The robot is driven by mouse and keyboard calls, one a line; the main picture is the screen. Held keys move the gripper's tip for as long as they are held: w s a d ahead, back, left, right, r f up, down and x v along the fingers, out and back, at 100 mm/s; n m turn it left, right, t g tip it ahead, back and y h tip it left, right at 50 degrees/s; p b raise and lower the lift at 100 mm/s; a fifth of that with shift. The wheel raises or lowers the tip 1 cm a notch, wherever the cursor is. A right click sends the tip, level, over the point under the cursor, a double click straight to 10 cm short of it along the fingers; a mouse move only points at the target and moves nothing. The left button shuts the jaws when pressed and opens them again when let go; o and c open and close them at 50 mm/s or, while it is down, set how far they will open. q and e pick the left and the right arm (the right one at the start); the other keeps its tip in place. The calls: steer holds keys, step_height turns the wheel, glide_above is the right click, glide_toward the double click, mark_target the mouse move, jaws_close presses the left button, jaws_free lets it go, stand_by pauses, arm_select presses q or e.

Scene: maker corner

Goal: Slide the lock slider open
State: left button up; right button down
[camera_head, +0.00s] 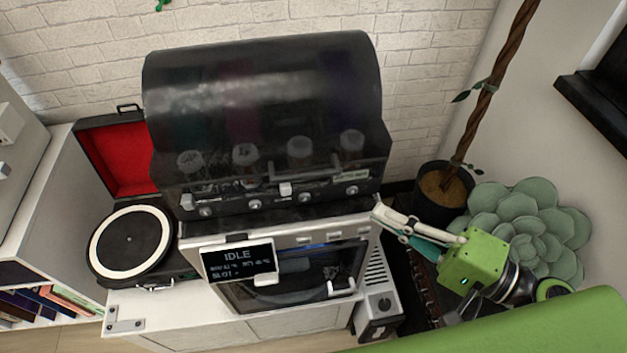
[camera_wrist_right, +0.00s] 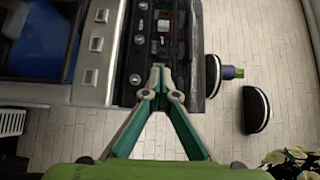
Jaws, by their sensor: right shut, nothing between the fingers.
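A black and silver machine (camera_head: 205,235) stands on a white cabinet. On its dark front panel, below the curved lid, is a small white block (camera_head: 286,189) that looks like the lock slider. It also shows in the right wrist view (camera_wrist_right: 163,26), near the panel's knobs. I cannot tell its lock state. My right gripper (camera_head: 378,206), green with pale fingertips, is shut and empty at the right front corner of the machine, to the right of the white block. In the right wrist view its fingertips (camera_wrist_right: 158,70) meet over the panel's end. My left gripper is out of view.
A tilted screen reading IDLE (camera_head: 238,262) and white buttons (camera_head: 332,234) are on the machine's front. A turntable (camera_head: 130,243) stands at the left. A potted plant (camera_head: 440,195) and a large succulent (camera_head: 530,220) stand at the right, close to my right arm.

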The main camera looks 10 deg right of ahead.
mark_target(285, 188)
steer(key=p+x, duration=0.2)
steer(key=x, duration=0.1)
steer(key=p+x, duration=0.1)
steer(key=x, duration=0.2)
steer(key=r+p+x, duration=0.1)
steer(key=p+x, duration=0.1)
steer(key=x, duration=0.1)
steer(key=shift+s+a+p, duration=0.1)
steer(key=shift+a+p, duration=0.05)
steer(key=shift+p, duration=0.15)
steer(key=a, duration=0.1)
steer(key=a+p, duration=0.2)
steer(key=shift+w+a+f, duration=0.2)
steer(key=shift+w+a, duration=0.05)
steer(key=shift+w, duration=0.05)
steer(key=shift+a, duration=0.5)
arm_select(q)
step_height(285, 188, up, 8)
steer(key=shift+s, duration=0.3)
arm_select(e)
steer(key=shift+a+f, duration=0.1)
steer(key=shift+f, duration=0.05)
